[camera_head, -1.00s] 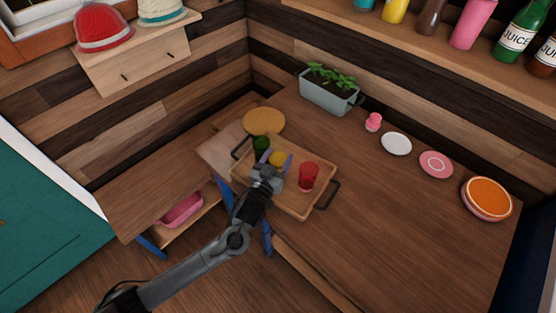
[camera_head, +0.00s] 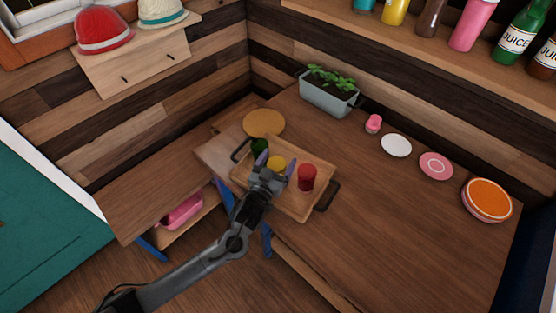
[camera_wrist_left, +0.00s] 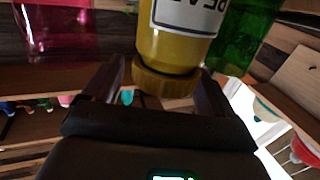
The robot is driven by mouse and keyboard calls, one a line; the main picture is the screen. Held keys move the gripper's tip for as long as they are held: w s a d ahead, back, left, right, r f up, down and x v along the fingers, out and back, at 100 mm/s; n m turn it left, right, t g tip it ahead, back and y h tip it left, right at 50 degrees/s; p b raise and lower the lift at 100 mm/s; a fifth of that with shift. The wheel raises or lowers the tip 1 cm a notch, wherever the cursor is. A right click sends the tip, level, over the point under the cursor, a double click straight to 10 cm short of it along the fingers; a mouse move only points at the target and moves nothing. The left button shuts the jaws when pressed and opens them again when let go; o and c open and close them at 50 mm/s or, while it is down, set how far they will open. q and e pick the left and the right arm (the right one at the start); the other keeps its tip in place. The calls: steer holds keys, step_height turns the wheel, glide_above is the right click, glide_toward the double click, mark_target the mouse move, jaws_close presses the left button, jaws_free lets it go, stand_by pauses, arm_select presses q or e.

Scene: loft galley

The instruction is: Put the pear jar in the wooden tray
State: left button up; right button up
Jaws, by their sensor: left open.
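The pear jar (camera_head: 277,163) is yellow with a gold lid and stands in the wooden tray (camera_head: 292,202). In the left wrist view, the pear jar (camera_wrist_left: 180,48) appears upside down with part of its white label showing. My left gripper (camera_head: 276,165) is open, with one finger on each side of the jar near its lid. The gripper hides part of the jar in the head view. The tray has dark handles at its ends. My right gripper is not in view.
A red jar (camera_head: 307,177) and a green jar (camera_head: 260,148) share the tray, on either side of the pear jar. A round wooden board (camera_head: 263,123) and a planter (camera_head: 329,93) are behind.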

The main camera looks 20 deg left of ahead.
arm_select(q)
steer(key=s+a+f+g, duration=0.1)
steer(key=s+g, duration=0.3)
steer(key=s, duration=0.8)
steer(key=s+a+f+m+g+p, duration=0.1)
steer(key=s+f+g, duration=0.2)
steer(key=s, duration=0.9)
steer(key=s+a+f+g+p, duration=0.1)
steer(key=s+f+g, duration=0.1)
steer(key=s+g, duration=0.5)
steer(key=s, duration=0.4)
steer(key=shift+s+a+f+m, duration=0.2)
steer(key=shift+s+m, duration=0.1)
steer(key=shift+s, duration=0.1)
steer(key=shift+r, duration=0.1)
step_height(320, 180, up, 38)
steer(key=p, duration=3.8)
steer(key=shift+d, duration=0.1)
